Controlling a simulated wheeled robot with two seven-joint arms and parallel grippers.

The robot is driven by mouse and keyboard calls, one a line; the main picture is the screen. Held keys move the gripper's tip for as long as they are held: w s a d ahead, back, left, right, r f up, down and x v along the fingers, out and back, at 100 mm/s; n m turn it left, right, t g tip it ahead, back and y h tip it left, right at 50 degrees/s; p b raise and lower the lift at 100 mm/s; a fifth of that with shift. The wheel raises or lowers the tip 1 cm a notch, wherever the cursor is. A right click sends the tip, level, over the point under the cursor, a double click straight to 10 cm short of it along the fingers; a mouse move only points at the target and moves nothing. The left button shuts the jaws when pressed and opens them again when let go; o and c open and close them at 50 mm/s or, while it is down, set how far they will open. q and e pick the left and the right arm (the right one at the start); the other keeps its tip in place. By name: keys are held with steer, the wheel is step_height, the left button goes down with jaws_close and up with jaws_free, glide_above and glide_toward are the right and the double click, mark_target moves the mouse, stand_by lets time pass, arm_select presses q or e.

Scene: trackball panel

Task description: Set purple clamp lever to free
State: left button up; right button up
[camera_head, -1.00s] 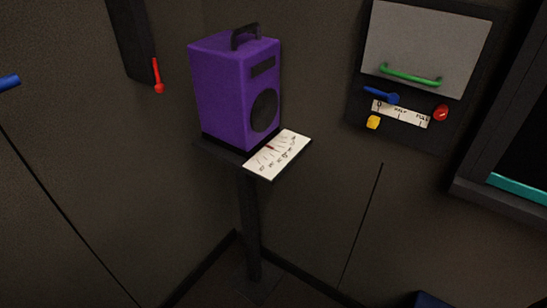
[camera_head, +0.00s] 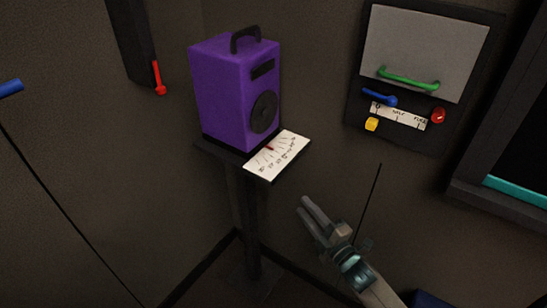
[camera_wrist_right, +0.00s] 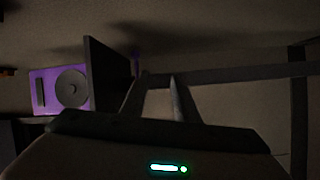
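No part is clearly recognisable as a purple clamp lever in the head view. A purple speaker-like box (camera_head: 222,100) with a dark handle stands on a small shelf on a dark post (camera_head: 246,220). In the right wrist view the box (camera_wrist_right: 48,85) is at the left, beside a dark plate (camera_wrist_right: 106,75). A thin purple piece (camera_wrist_right: 136,64) shows just past the plate; it may be the lever, but its setting cannot be read. My right gripper (camera_head: 304,206) is right of the post, below the shelf, its fingers apart and empty. My left gripper is out of view.
A white scale card (camera_head: 277,155) with a red mark lies at the shelf's front. A wall panel (camera_head: 425,50) with a green handle, blue lever, red knob and yellow knob is at the right. A red lever (camera_head: 158,78) hangs at the left. Space between gripper and post looks clear.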

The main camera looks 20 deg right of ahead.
steer(key=r, duration=0.1)
steer(key=r+n, duration=0.1)
steer(key=r, duration=0.1)
steer(key=r+n, duration=0.1)
steer(key=r, duration=0.1)
steer(key=shift+w+a+t+y, duration=0.2)
steer(key=shift+w+t+y, duration=0.05)
steer(key=shift+t+y, duration=0.15)
steer(key=shift+w, duration=0.1)
